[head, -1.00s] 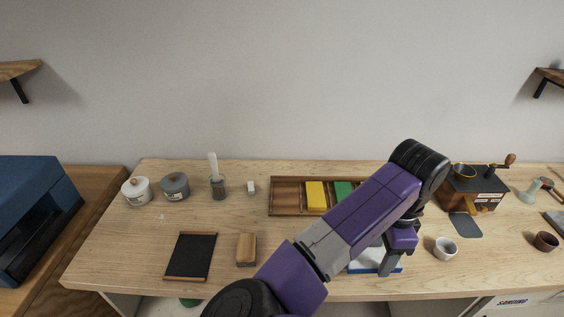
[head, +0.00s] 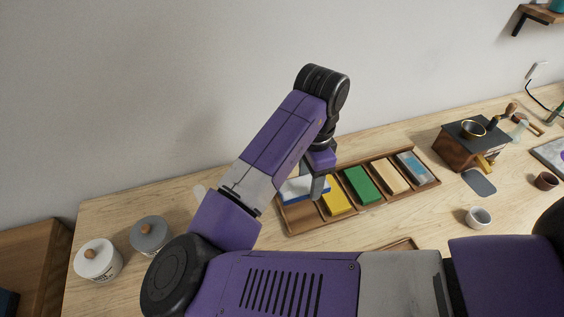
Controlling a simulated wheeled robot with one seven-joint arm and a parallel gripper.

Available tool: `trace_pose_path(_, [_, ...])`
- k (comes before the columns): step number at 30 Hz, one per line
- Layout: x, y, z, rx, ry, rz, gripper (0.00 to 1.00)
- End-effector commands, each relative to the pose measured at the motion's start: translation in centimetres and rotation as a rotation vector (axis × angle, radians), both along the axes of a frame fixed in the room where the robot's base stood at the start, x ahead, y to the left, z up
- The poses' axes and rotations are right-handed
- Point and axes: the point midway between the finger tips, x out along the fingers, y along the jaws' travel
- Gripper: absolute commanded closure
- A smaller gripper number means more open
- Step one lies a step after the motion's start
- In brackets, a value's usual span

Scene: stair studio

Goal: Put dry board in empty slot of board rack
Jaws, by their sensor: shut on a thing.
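My gripper (head: 320,187) is shut on a white board with a blue edge (head: 296,190), holding it at the left end of the wooden board rack (head: 303,217). The bare leftmost slot shows below and in front of the board. My gripper hides the board's right part, and I cannot tell whether the board touches the rack. The other slots hold, from left to right, a yellow board (head: 337,197), a green board (head: 361,185), a beige board (head: 390,176) and a blue-grey board (head: 413,167).
A white lidded jar (head: 97,262) and a grey lidded jar (head: 150,236) stand at left. A wooden grinder (head: 455,153), a white cup (head: 479,217) and a brown cup (head: 546,181) are at right. A wooden-edged item (head: 402,244) is mostly hidden by my arm.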

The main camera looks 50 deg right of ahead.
Motion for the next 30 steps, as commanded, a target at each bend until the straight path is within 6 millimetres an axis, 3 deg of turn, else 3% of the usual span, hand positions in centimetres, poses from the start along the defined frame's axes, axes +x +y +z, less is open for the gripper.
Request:
trace_pose_path(8, [0.0, 0.0, -0.9, 0.0, 0.0, 0.0, 0.96])
trace_pose_path(24, [0.0, 0.0, -6.1, -0.001, -0.001, 0.001, 0.96])
trace_pose_path(30, [0.0, 0.0, -6.8, -0.002, -0.001, 0.001, 0.96])
